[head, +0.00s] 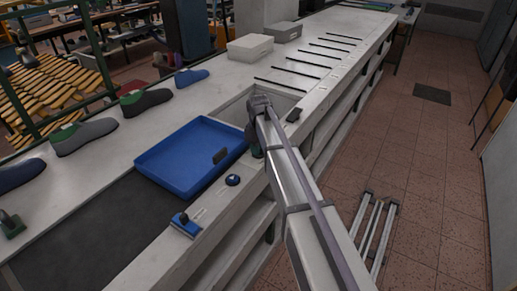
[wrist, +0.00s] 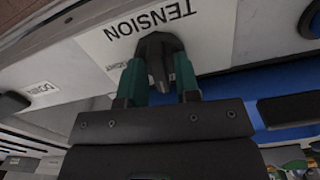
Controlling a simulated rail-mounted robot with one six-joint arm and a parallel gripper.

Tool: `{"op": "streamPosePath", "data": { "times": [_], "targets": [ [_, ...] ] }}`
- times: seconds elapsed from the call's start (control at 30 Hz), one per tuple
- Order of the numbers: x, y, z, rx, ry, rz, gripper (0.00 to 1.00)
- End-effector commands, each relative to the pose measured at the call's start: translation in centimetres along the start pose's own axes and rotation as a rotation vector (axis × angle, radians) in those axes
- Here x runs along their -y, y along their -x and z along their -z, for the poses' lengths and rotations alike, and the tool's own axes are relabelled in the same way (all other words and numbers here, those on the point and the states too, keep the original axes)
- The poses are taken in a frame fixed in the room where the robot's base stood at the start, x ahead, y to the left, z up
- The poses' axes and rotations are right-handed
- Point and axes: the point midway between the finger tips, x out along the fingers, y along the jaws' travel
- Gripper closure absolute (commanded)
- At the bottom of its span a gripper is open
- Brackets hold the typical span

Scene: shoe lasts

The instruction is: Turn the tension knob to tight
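The tension knob (wrist: 158,55) is a dark knob with a raised ridge in the wrist view, just below the printed word TENSION (wrist: 150,22). My gripper (wrist: 158,77) has its two green fingers on either side of the knob and looks shut on it. The fingers hide part of the knob's sides and whatever is printed near them. In the head view my gripper (head: 257,148) reaches down to the bench edge, right of the blue tray (head: 187,121). The knob is hidden there behind my arm.
A small label (wrist: 44,88) sits left of my gripper in the wrist view. A dark round knob (head: 232,180) and a blue block (head: 186,224) are on the bench front. Shoe lasts (head: 84,136) line the far side. The tiled floor at right is mostly free.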

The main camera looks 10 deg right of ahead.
Motion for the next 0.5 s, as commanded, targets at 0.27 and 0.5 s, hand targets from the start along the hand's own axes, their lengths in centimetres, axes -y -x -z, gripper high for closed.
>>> {"op": "streamPosePath", "data": {
  "times": [0.27, 0.5],
  "targets": [
    [0.00, -0.01, 0.00, 0.000, 0.000, 0.000, 0.97],
    [0.00, -0.01, 0.00, 0.000, -0.002, 0.000, 1.00]
  ]
}}
